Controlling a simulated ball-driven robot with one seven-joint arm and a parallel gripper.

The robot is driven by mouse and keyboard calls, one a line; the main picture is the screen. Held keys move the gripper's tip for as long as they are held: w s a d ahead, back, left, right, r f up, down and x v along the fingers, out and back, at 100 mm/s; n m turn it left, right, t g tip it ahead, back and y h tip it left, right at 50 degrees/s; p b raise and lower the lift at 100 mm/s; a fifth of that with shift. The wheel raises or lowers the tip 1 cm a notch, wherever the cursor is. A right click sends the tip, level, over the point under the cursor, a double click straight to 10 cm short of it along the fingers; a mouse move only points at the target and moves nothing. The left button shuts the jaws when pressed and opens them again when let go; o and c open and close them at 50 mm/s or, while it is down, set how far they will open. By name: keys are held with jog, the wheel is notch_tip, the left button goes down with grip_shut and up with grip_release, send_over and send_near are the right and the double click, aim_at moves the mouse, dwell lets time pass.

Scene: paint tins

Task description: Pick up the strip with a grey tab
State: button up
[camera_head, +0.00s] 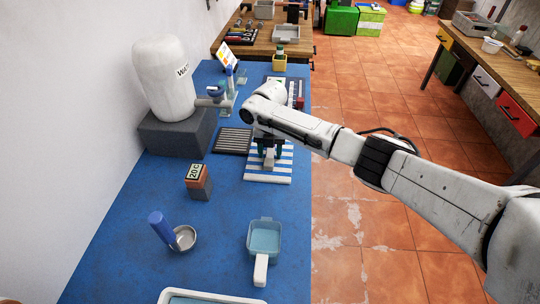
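A rack or mat with blue and white stripes (266,179) lies on the blue table near its right edge. My gripper (269,153) points down over its upper part. Its dark fingers stand on either side of a small grey piece (269,160), which may be the grey tab. I cannot tell whether the fingers touch it. The strip itself cannot be made out clearly, and my gripper and arm hide part of the striped area.
A dark ribbed mat (234,140) lies left of the stripes. A "20 C" block (199,185), a steel cup (184,238), a blue scoop-like tray (264,238) and a white tank (165,78) on a grey block stand around. Bare blue table (130,240) lies front left.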

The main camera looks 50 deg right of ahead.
grip_shut()
jog(key=shift+r, duration=0.1)
dwell(0.3)
